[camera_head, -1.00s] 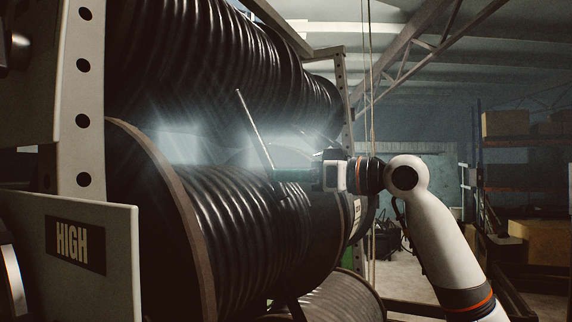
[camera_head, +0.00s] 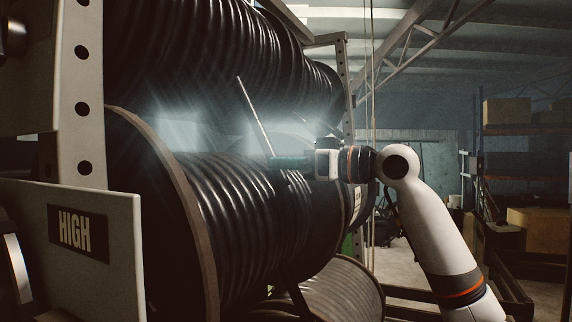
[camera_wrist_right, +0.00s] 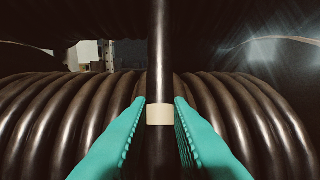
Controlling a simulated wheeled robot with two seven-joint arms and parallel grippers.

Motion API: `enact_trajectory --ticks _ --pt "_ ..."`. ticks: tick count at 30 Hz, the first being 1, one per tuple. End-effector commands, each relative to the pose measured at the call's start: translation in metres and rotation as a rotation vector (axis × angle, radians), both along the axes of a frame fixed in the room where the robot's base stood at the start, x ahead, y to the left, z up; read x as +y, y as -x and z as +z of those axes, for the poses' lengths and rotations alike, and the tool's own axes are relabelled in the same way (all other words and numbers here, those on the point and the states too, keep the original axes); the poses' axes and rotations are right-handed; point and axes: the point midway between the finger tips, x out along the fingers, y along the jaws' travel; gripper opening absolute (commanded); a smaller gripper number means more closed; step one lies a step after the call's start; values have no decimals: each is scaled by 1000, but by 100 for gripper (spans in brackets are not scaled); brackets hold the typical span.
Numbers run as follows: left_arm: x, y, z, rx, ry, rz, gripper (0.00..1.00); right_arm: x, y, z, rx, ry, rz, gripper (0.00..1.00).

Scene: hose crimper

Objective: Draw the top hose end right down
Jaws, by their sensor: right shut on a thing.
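The reel of black hose (camera_head: 245,215) lies just behind and below the fingers. My left gripper is not in view.
Another hose reel (camera_head: 215,50) hangs above and a further one (camera_head: 345,290) sits below. A "HIGH" sign plate (camera_head: 120,240) and a perforated post (camera_head: 84,125) stand at left. Shelving with boxes (camera_head: 507,110) is at the far right. Open floor shows right of the reels.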

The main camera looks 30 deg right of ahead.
Motion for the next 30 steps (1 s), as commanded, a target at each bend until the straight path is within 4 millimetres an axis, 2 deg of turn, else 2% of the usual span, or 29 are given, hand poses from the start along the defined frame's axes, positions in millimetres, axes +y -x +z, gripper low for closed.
enact_trajectory --ticks 1,6,14,15,18,19,30 --pt "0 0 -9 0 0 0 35 -1 1 -12 5 3 1 0" --pt "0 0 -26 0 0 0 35 -5 9 -32 12 6 2 0" --pt "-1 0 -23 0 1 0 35 -5 10 -32 17 7 4 0" --pt "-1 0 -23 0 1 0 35 -5 10 -32 17 8 4 21" --pt "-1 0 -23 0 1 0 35 -5 10 -31 15 6 4 38" --pt "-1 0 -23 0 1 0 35 -5 10 -30 14 6 3 40" --pt "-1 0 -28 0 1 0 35 -10 17 -29 5 2 1 40"
